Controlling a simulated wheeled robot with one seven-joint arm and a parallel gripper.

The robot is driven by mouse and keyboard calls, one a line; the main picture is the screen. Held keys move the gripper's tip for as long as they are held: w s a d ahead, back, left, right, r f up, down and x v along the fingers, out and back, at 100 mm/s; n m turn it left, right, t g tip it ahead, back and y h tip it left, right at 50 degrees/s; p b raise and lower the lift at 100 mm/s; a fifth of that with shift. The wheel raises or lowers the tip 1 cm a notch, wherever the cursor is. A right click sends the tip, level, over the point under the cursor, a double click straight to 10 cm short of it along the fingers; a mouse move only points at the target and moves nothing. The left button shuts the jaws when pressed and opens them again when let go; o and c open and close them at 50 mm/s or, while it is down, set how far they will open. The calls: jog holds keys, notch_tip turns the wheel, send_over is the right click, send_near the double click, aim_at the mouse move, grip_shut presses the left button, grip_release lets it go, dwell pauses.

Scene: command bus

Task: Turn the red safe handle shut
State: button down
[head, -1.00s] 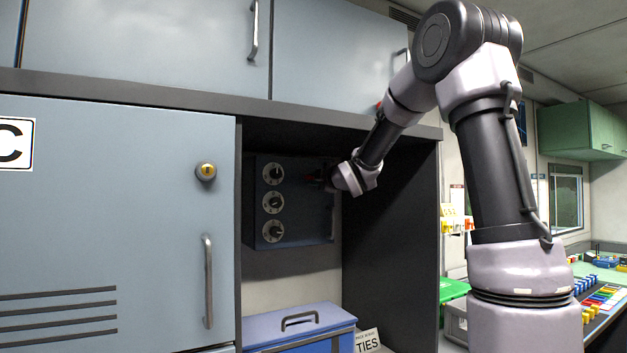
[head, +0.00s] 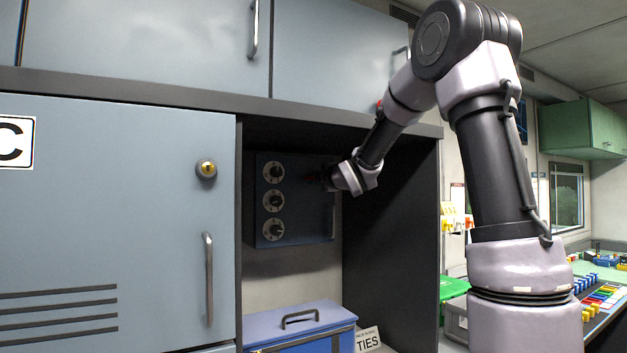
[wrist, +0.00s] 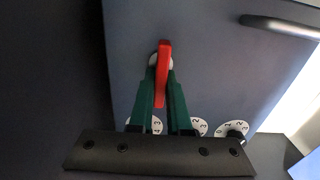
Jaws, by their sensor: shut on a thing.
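The dark blue safe (head: 298,213) is set in the dark recess below the overhead cupboards. The red safe handle (wrist: 163,70) shows clearly in the wrist view, its long side running nearly up and down the picture from a pale round hub. My gripper (wrist: 161,95), with green fingers, is shut on the red handle, one finger on each side. In the head view my gripper (head: 326,178) is at the upper right of the safe front, and my wrist hides most of the handle.
Three numbered dials (head: 274,201) stand in a column on the safe's left side. A grey bar handle (wrist: 280,27) is also on the safe front. A blue box (head: 301,324) and a "TIES" card (head: 368,340) are below. The recess's right wall (head: 393,235) is close to my arm.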

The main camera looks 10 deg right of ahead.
jog(key=c, duration=0.9)
grip_release()
jog(key=v, duration=1)
jog(key=shift+s+d, duration=0.1)
jog(key=shift+s, duration=0.3)
